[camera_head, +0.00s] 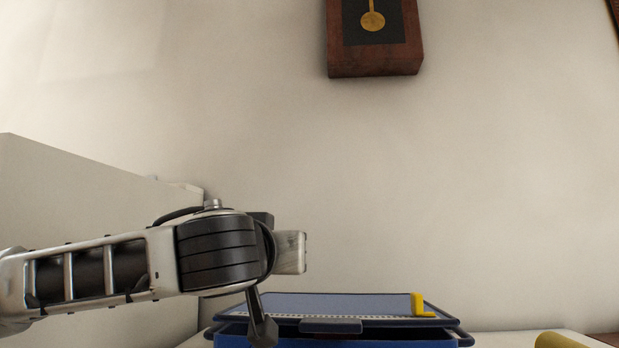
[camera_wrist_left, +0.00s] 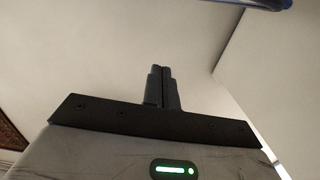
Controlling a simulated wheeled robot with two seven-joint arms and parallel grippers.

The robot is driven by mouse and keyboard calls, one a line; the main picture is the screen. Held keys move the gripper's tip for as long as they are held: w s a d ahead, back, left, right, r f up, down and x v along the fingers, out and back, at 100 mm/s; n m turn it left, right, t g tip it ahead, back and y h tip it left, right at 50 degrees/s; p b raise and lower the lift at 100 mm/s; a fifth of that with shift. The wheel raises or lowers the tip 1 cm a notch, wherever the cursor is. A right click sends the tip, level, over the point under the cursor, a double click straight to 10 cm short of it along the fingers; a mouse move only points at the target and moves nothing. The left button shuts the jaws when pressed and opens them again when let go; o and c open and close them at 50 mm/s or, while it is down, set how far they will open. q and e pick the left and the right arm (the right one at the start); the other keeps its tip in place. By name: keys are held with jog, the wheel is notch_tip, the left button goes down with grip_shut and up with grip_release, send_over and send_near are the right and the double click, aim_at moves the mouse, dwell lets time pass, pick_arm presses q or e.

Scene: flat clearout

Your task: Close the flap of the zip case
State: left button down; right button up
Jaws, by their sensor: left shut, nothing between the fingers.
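The blue zip case (camera_head: 400,343) sits at the bottom of the head view, partly cut off by the frame edge. Its flap (camera_head: 365,304) lies low over the body, with a dark gap at the front edge. A yellow tab (camera_head: 420,306) stands on the flap's right side. My left gripper (camera_head: 263,332) points down over the front left part of the case. It is shut and empty; its closed fingers also show in the left wrist view (camera_wrist_left: 163,72). I cannot tell whether it touches the case. A blue edge, possibly the case, shows at the wrist view's top. My right gripper is not in view.
A pale surface (camera_head: 500,339) extends to the right of the case, with a yellowish object (camera_head: 558,340) at the bottom right. A white block-like panel (camera_head: 90,205) stands at the left behind my arm. A wooden pendulum clock (camera_head: 375,58) hangs on the wall.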

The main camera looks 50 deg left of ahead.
pick_arm(q)
jog(key=shift+d+r, duration=0.1)
notch_tip(320, 180, up, 5)
jog(key=p, duration=0.4)
jog(key=s+d+f+b, duration=0.3)
jog(key=s+d+f, duration=0.1)
jog(key=s+d, duration=0.2)
jog(key=shift+s+f, duration=0.2)
jog(key=shift+s, duration=0.4)
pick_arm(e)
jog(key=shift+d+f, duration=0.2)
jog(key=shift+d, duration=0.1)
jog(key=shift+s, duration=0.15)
